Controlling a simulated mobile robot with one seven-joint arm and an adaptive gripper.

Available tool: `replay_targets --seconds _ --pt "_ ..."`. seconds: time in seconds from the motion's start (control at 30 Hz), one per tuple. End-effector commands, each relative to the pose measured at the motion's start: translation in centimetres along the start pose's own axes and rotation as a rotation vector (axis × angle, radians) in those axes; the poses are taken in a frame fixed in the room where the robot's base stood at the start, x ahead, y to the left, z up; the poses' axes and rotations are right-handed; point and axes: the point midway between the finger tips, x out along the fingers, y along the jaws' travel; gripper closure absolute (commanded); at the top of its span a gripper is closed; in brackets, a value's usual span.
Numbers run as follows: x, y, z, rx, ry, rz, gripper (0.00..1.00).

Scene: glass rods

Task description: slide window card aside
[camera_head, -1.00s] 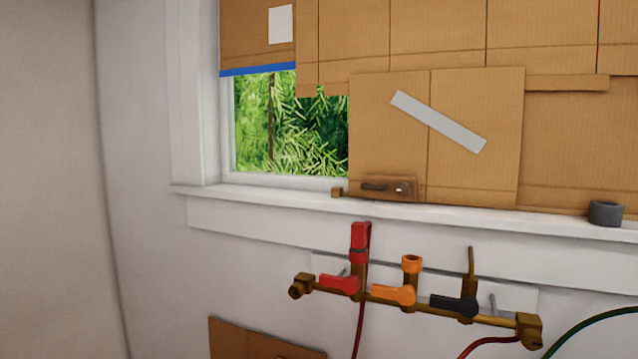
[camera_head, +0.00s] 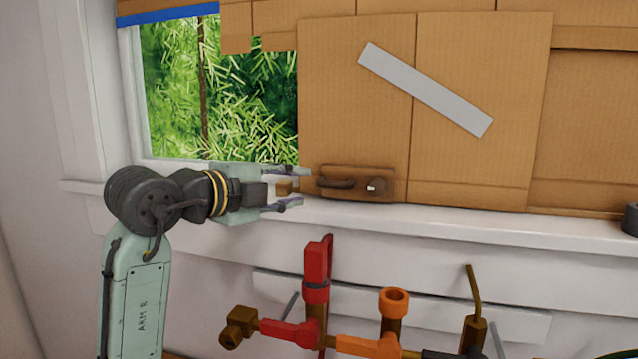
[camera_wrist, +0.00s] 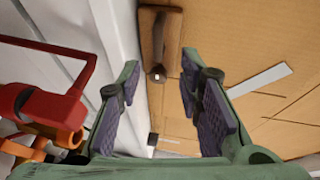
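The window card (camera_head: 350,90) is a brown cardboard panel with a slanted grey tape strip, standing over the right part of the window. A brown plate with a dark handle (camera_head: 342,184) is on its lower left corner. My gripper (camera_head: 302,188) is open and points right, its fingertips just left of the handle, apart from it as far as I can tell. In the wrist view the handle (camera_wrist: 160,38) lies ahead of the open fingers (camera_wrist: 160,82), and the card (camera_wrist: 230,60) fills the right side. Nothing is visibly held.
Below are pipes with a red valve (camera_head: 316,270) and an orange valve (camera_head: 393,302). Open window glass (camera_head: 225,90) shows greenery left of the card.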

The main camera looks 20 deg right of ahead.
Motion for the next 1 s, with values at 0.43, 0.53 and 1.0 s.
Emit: replay_targets --seconds 0.43,0.53,1.0 --pt "7.3 0.1 -0.4 0.008 0.013 0.018 0.67" --pt "8.9 0.2 -0.4 0.008 0.013 0.017 0.67" --pt "10.8 0.4 -0.3 0.01 0.01 0.014 0.67"
